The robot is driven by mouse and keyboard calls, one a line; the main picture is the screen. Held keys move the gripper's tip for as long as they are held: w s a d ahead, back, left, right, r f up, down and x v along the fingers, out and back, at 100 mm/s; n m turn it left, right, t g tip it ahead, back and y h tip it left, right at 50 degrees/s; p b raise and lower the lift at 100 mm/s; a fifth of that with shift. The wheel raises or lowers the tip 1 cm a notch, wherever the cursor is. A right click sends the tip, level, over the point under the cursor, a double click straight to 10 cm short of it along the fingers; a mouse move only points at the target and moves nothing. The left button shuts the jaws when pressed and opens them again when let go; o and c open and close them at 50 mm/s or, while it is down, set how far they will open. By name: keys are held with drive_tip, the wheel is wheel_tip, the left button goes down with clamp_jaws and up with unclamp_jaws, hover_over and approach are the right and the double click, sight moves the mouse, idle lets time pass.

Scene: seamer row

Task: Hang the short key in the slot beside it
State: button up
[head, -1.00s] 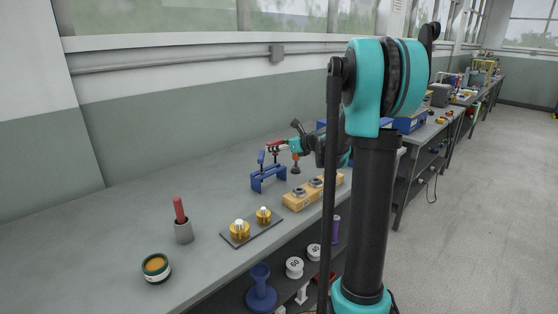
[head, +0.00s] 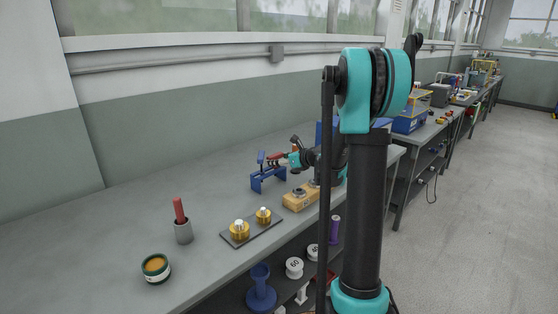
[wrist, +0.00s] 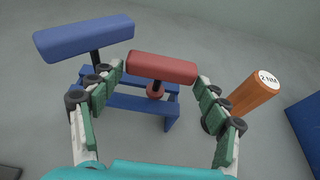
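The red T-handled key (wrist: 162,66), the shorter of the two, is level between my fingertips (wrist: 160,74), which press on the handle's two ends. It also shows in the head view (head: 276,158). Its shank runs down to a red collar (wrist: 155,91) at the blue rack's top; whether it sits in a slot or just above is unclear. The rack (wrist: 124,101) stands on the bench, also in the head view (head: 262,184). The taller blue-handled key (wrist: 85,37) stands upright in the rack, left of the red one.
An orange handle marked 2 NM (wrist: 256,92) stands close to my right finger. A wooden block with rings (head: 300,197), a dark plate with yellow-and-white parts (head: 250,231), a cup with a red handle (head: 183,230) and a round tin (head: 156,268) stand nearer. The bench behind the rack is clear.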

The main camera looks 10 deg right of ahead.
drive_tip(key=shift+o, duration=0.8)
drive_tip(key=shift+r, duration=0.1)
